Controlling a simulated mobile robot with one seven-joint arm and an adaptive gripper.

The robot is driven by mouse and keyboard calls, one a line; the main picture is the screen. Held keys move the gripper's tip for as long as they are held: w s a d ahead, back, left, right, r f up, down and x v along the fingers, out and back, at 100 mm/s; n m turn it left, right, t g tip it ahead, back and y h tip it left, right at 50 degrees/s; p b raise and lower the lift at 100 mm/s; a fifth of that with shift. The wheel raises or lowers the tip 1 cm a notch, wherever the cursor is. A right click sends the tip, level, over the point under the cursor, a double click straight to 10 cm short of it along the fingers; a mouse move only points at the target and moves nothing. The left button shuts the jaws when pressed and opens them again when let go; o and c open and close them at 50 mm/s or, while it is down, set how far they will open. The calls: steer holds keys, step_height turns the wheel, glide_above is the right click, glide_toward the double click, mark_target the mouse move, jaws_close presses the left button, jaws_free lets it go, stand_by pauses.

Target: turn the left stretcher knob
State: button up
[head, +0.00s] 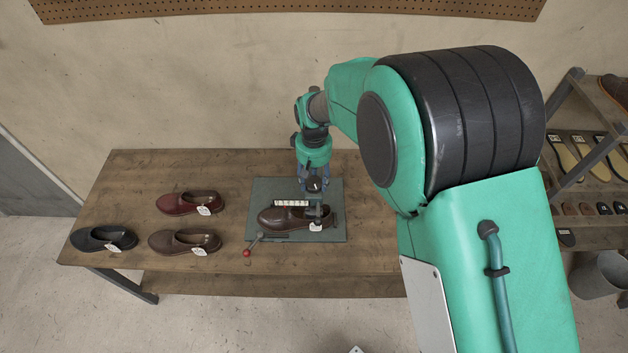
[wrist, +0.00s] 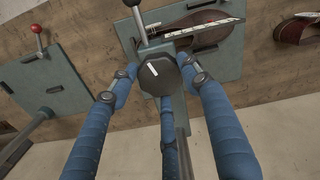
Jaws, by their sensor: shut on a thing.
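The stretcher knob (wrist: 160,74) is dark and many-sided with a white mark on its face. In the wrist view my gripper's (wrist: 150,80) blue fingers stand around it, with their tips against its sides. In the head view my gripper (head: 314,185) points down over the grey-green plate (head: 265,195), and the knob (head: 314,184) shows small between its fingers. A dark brown shoe (head: 278,219) lies on this plate just below the gripper, and its white tag (head: 316,227) hangs at the right end. The fingers partly hide the knob's post.
A white marked strip (head: 291,203) runs above the shoe. A red-tipped lever (head: 247,253) sticks out at the plate's front left. Several tagged shoes (head: 188,203) lie on the bench's left. The wrist view shows another plate (wrist: 50,85) with a red-ball lever (wrist: 38,29).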

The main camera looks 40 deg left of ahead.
mark_target(313, 182)
steer(key=n, duration=0.5)
steer(key=shift+a+r+n+b, duration=0.2)
steer(key=shift+n+b, duration=0.1)
steer(key=n, duration=0.4)
steer(key=shift+n, duration=0.4)
steer(key=o, duration=1.1)
steer(key=shift+o, duration=0.2)
steer(key=shift+f, duration=0.1)
steer(key=shift+d, duration=0.1)
step_height(313, 182, up, 12)
